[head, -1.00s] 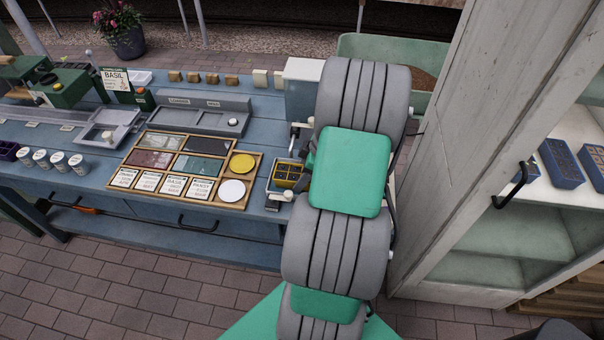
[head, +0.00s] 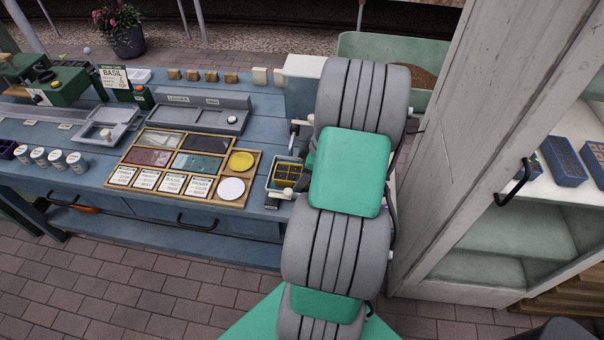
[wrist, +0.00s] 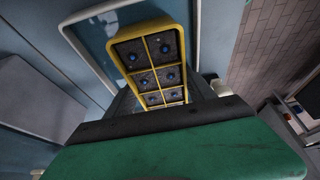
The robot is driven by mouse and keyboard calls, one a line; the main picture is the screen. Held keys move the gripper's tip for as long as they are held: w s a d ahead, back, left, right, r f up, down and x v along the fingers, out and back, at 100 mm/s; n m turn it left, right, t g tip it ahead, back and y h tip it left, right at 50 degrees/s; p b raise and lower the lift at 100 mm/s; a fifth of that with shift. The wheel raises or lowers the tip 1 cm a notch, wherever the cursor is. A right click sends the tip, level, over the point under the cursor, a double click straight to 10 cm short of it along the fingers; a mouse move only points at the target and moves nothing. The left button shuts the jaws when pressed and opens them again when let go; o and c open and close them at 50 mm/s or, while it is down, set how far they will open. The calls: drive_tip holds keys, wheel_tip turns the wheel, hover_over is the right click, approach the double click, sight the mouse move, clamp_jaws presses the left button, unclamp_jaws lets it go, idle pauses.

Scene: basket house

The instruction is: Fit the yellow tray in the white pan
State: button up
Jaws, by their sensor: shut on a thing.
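The yellow tray (head: 288,173) has dark soil-filled cells. In the head view it lies within the outline of the white pan (head: 271,186), at the right end of the blue table. In the wrist view the tray (wrist: 148,60) fills the middle, and the pan's pale rim (wrist: 197,38) runs around its far end and right side. My gripper (wrist: 163,98) is shut on the tray's near part; its fingertips are mostly hidden by the tray and the dark bar. Whether the tray rests on the pan's floor cannot be told.
Left of the pan, a wooden board (head: 180,185) holds label cards, dark panels and a yellow and a white disc (head: 231,189). A white box (head: 303,85) stands behind. A pale cabinet (head: 460,150) rises close on the right of my arm.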

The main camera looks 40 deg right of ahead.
drive_tip(key=o, duration=1.8)
drive_tip(key=shift+o, duration=0.3)
drive_tip(key=shift+f, duration=0.1)
drive_tip(key=shift+c, duration=0.2)
drive_tip(key=o, duration=0.3)
drive_tip(key=shift+a+f, duration=0.1)
drive_tip(key=shift+s, duration=0.1)
drive_tip(key=shift+a, duration=0.1)
drive_tip(key=shift+c, duration=0.4)
